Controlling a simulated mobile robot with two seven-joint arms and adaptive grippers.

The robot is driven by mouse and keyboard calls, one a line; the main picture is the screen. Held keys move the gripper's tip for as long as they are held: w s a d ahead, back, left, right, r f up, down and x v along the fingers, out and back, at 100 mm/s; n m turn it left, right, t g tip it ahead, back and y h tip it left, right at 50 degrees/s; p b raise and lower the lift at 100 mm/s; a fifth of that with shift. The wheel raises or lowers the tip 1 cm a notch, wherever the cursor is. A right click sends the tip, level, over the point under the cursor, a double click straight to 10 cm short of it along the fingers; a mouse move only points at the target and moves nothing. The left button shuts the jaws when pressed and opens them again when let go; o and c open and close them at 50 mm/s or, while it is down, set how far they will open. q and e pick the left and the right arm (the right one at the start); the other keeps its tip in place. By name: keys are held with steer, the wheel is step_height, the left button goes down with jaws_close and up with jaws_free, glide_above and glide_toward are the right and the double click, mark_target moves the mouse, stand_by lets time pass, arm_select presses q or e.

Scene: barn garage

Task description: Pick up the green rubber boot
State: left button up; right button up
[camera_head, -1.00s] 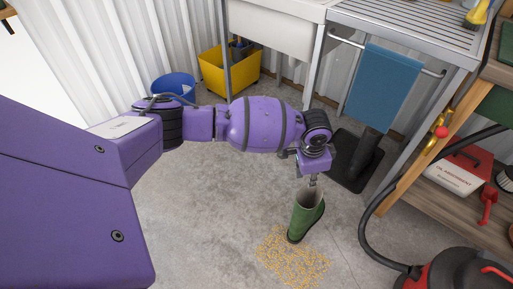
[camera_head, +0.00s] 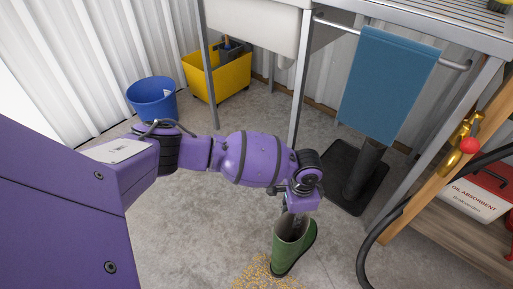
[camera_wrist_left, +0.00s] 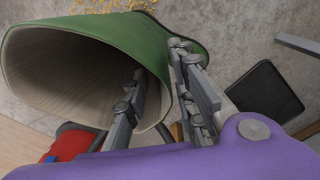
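The green rubber boot (camera_head: 286,255) stands upright on the concrete floor at the lower middle of the head view, beside spilled yellow grain. My left gripper (camera_head: 298,222) points down at the boot's top opening. In the left wrist view, the boot (camera_wrist_left: 150,35) shows its wide opening and pale lining. My left gripper (camera_wrist_left: 160,68) straddles the boot's rim there, one finger inside the shaft and the other outside. The fingers are apart, with the boot wall between them and a gap beside the inner finger. The right gripper is not in view.
Spilled grain (camera_head: 252,274) lies around the boot's base. A black mat (camera_head: 345,200) with a dark boot lies under the blue towel (camera_head: 385,85). A wooden shelf (camera_head: 440,222) and black hose stand right. A blue bucket (camera_head: 152,100) and yellow bin (camera_head: 222,80) stand behind.

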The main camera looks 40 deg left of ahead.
mark_target(300, 228)
arm_select(q)
step_height(300, 228, down, 3)
steer(key=shift+w+d+b, duration=0.15)
steer(key=shift+b, duration=0.5)
steer(key=shift+f, duration=0.1)
steer(key=c, duration=0.5)
jaws_close()
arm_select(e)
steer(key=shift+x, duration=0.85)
arm_select(q)
steer(key=shift+w, duration=0.1)
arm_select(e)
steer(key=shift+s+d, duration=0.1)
